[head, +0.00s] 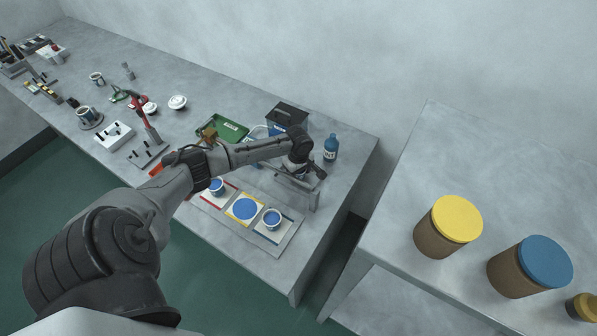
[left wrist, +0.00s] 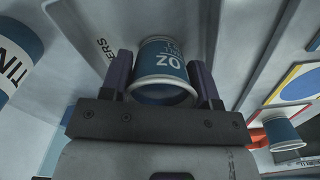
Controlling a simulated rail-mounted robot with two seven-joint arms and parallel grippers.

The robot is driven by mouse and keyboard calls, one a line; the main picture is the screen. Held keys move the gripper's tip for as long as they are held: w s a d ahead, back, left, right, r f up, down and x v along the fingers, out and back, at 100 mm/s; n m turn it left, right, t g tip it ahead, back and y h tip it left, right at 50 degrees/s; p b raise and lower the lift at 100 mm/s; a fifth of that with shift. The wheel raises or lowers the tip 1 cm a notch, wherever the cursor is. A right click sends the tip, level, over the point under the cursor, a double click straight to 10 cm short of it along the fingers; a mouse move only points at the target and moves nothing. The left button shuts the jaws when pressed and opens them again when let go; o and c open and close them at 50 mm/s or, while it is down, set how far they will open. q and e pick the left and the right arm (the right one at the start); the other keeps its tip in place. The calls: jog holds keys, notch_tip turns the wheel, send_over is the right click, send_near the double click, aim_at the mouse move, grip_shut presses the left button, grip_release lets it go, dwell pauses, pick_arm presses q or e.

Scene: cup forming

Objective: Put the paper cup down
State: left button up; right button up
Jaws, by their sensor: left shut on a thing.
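My left gripper (head: 304,174) is over the right end of the workbench, beyond the mat. In the left wrist view its two purple fingers (left wrist: 165,88) are shut on a blue-and-white paper cup (left wrist: 165,66) with "OZ" lettering upside down in the picture. I cannot tell whether this cup touches a surface; in the head view I cannot make it out behind the gripper. My right gripper is not in view.
The yellow-edged square with a blue disc (head: 245,208) holds no cup. A blue bottle (head: 330,148) and a dark box (head: 287,117) stand behind the gripper. A green tray (head: 228,130) lies left of the box. A clear upright panel (head: 296,197) stands near the mat.

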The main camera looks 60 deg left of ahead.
pick_arm(q)
jog(key=o, duration=0.6)
jog(key=shift+f, duration=0.1)
notch_tip(320, 180, up, 12)
jog(key=p, duration=0.2)
dwell(0.3)
